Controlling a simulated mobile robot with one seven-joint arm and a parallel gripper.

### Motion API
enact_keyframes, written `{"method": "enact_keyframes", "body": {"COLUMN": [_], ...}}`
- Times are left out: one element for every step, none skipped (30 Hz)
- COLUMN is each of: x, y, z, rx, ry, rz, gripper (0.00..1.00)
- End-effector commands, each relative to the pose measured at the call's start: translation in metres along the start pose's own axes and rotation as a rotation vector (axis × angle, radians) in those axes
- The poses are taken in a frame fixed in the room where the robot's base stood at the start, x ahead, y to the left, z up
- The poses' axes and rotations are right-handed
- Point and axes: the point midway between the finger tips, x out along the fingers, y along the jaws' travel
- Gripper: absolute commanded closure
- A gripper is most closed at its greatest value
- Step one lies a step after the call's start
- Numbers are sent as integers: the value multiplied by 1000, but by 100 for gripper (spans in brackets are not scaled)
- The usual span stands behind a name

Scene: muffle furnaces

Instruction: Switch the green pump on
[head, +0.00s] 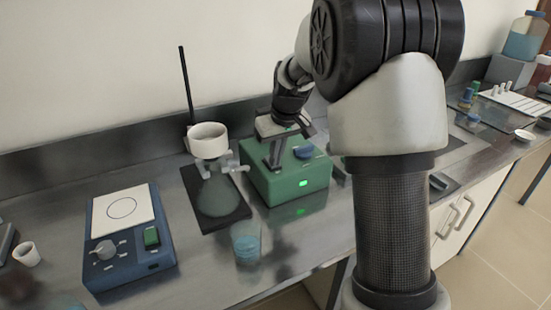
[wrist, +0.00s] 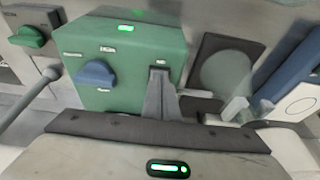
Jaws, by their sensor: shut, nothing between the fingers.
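The green pump (head: 315,172) is a green box on the bench, with a bright green lit indicator (head: 303,184) on its front. A blue knob (head: 303,152) sits on its top. In the wrist view the pump (wrist: 130,55) shows the knob (wrist: 97,73) beside small white labels and the lit indicator (wrist: 125,29) at the far edge. My gripper (head: 274,164) is shut and empty, pointing down at the left part of the pump's top. In the wrist view my gripper (wrist: 158,72) reaches a small label beside the knob. I cannot tell whether it touches, and it hides what is under the tip.
A flask (head: 217,195) with a white funnel (head: 208,140) stands on a dark plate left of the pump, close to my gripper. A beaker of blue liquid (head: 246,243) stands in front. A blue hotplate (head: 130,235) is further left. A green knob (wrist: 30,37) shows on another unit.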

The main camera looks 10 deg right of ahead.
Motion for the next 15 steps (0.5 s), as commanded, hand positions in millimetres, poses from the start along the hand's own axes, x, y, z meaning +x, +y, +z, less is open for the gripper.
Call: {"method": "enact_keyframes", "body": {"x": [-1, -1, -1, -2, -2, -3, -3, -3, -4, -4, -4, -4, -4, -4, -4], "y": [0, 0, 0, 0, 0, 0, 0, 0, 0, 0, 0, 0, 0, 0, 0], "z": [-1, -1, -2, -3, -4, -6, -7, -9, -10, -12, -13, -15, -16, -16, -16], "rx": [0, 0, 0, -1, -1, -1, -1, -1, -1, -1, -1, 0, 0, 0, 0], "ry": [0, 0, 0, 0, 0, 0, 0, -1, -1, -1, -1, 0, 0, 0, 0], "rz": [0, 0, 0, 0, 0, 0, 0, 0, 0, 0, 0, 0, 0, 0, 0], "gripper": [100, 100, 100, 100, 100, 100, 100, 100, 100, 100, 100, 100, 100, 100, 100]}}
